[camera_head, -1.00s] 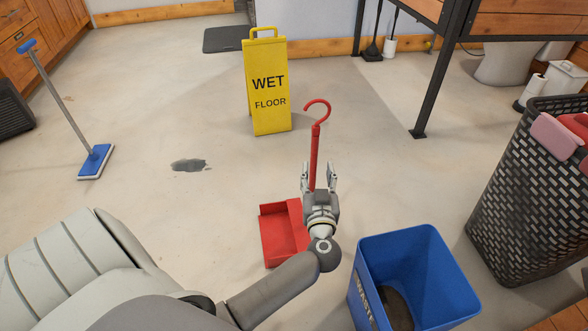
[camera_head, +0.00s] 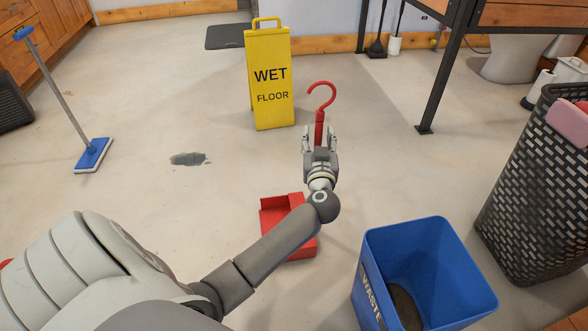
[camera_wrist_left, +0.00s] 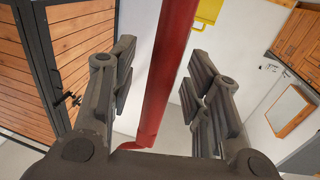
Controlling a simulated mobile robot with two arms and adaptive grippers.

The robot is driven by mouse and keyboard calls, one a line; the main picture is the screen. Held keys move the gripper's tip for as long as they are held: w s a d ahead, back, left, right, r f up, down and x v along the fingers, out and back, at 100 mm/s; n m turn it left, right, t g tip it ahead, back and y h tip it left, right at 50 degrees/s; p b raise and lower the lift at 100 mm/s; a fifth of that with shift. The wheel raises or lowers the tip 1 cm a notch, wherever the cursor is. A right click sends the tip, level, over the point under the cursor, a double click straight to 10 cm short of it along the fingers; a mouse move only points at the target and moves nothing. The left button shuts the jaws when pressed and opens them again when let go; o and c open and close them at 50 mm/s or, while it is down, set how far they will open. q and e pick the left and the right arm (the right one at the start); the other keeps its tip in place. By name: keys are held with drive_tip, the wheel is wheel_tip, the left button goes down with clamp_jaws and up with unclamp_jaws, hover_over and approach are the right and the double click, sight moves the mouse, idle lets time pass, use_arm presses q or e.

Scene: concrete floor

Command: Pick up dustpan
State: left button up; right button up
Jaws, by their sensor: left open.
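The red dustpan (camera_head: 274,212) stands on the concrete floor, its pan partly hidden behind my left arm. Its upright handle (camera_head: 319,118) ends in a hook above my left gripper. My left gripper (camera_head: 320,138) is open at the upper part of the handle, with a finger on each side. In the left wrist view the red handle (camera_wrist_left: 168,75) runs between the open fingers, with a visible gap to the right-hand finger. My right gripper is not in view.
A blue waste bin (camera_head: 370,262) stands at the lower right, with a dark woven basket (camera_head: 530,190) beyond it. A yellow wet-floor sign (camera_head: 270,80) stands behind the dustpan. A blue mop (camera_head: 93,155) and a dark floor patch (camera_head: 188,159) are at left.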

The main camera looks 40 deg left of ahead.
use_arm(q)
clamp_jaws()
drive_tip(key=shift+r, duration=0.25)
idle(0.5)
